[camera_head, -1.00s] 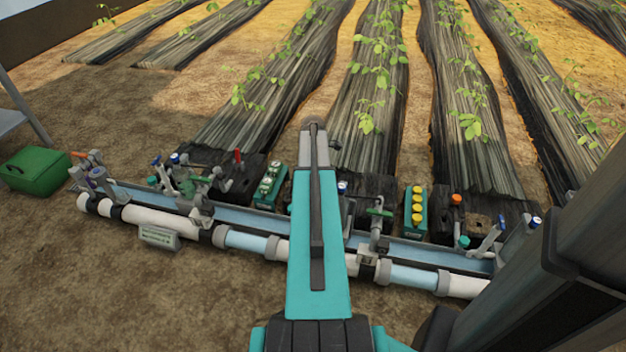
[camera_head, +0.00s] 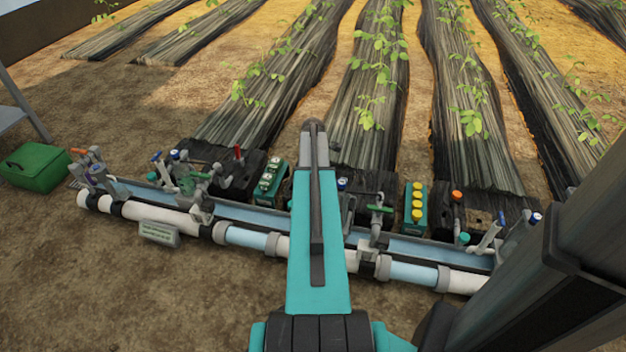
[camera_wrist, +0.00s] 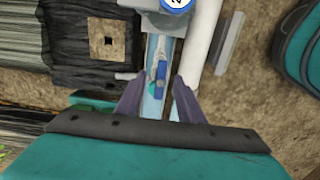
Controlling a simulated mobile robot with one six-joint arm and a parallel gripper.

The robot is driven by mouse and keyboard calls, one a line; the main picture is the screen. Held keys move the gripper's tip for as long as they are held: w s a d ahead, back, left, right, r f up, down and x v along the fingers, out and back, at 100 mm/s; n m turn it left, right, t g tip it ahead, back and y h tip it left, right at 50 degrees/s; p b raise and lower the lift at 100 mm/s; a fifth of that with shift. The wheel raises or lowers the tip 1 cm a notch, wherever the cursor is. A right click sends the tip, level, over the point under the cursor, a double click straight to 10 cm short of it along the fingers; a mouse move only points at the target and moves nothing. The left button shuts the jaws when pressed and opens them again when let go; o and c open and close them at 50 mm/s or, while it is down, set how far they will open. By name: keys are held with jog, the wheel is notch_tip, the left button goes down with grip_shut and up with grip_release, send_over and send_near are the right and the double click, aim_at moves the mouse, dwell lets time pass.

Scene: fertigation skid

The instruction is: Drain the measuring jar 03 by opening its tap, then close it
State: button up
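In the wrist view my gripper (camera_wrist: 158,82) is open, its two dark fingers apart. A small blue handle-like part (camera_wrist: 161,71) shows between and beyond the fingertips; I cannot tell its depth or whether it is a tap. A blue cap with a white numeral (camera_wrist: 176,4) is cut off at the top edge; the numeral looks like 2. No jar marked 03 can be read in either view. In the head view my arm covers the middle of the skid and my gripper is hidden.
The skid's white pipe (camera_head: 165,217) runs across the head view, with valves, a green button box (camera_head: 270,178) and a yellow-button box (camera_head: 415,208) behind it. A green case (camera_head: 35,167) lies at left. Bare soil (camera_head: 130,300) is open in front.

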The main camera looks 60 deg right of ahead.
jog(key=shift+f, duration=1.1)
jog(key=c, duration=0.8)
jog(key=o, duration=0.8)
jog(key=shift+f, duration=0.25)
